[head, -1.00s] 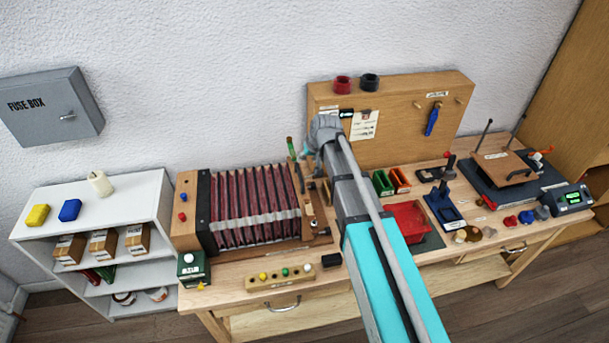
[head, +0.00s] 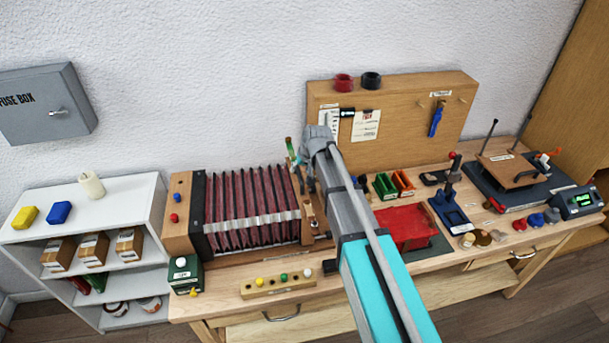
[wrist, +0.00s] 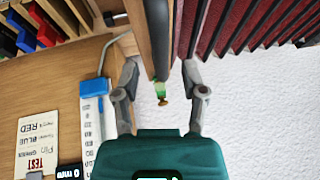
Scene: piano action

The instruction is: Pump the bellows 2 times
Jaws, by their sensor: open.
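The bellows (head: 252,202) lie on the workbench as dark red pleats between a wooden end block at the left and an upright end board at the right, with a pale strip across the pleats. They appear stretched out. In the wrist view the red pleats (wrist: 232,22) fill the top right. My gripper (head: 302,172) is at the right end of the bellows. In the wrist view my gripper (wrist: 160,92) is open, its fingers on either side of a dark upright bar (wrist: 156,35) with a green and brass tip (wrist: 160,90). I cannot tell whether they touch it.
A wooden rack with coloured knobs (head: 278,284) stands in front of the bellows. A green box (head: 186,272) is at the front left. A pegboard (head: 400,118) stands behind, with a red tray (head: 404,224) to the right.

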